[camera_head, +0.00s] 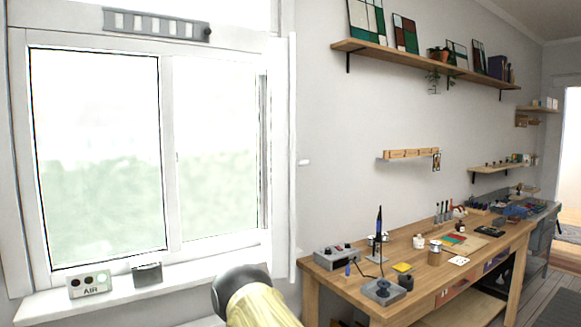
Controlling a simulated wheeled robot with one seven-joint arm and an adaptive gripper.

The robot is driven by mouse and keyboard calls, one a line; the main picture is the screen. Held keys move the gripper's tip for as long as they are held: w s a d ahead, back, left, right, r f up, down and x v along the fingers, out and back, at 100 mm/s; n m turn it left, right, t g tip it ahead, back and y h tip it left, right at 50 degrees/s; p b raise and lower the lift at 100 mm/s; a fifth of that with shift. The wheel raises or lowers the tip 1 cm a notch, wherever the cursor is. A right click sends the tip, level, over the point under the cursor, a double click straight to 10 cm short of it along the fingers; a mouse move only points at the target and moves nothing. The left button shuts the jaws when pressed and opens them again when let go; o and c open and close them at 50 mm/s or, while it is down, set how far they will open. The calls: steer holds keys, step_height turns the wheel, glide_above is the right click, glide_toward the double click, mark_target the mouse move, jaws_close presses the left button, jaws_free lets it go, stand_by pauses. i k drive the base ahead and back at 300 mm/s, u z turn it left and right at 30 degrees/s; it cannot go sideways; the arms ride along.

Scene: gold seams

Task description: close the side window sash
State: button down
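The white window fills the left of the head view. Its left pane (98,160) has a thin dark edge. The right-hand sash (167,160) has a white frame, with a small mark on its left upright that may be a handle. Grey vertical strips (264,150) run between this sash and the right jamb. I cannot tell for certain how far the sash stands open. My gripper is not in view. A grey, rounded and pale yellow part at the bottom centre appears to be my arm, in front of the sill's right end.
On the sill (50,306) stand an AIR sign (90,285) and a small grey box (147,272). A slatted vent (155,22) is above the window. A cluttered wooden workbench (330,275) stands right, with shelves (400,58) above. Bare wall lies between.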

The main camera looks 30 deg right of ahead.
mark_target(277, 69)
steer(key=z, duration=2.85)
steer(key=i, duration=1.95)
steer(key=u, duration=2.85)
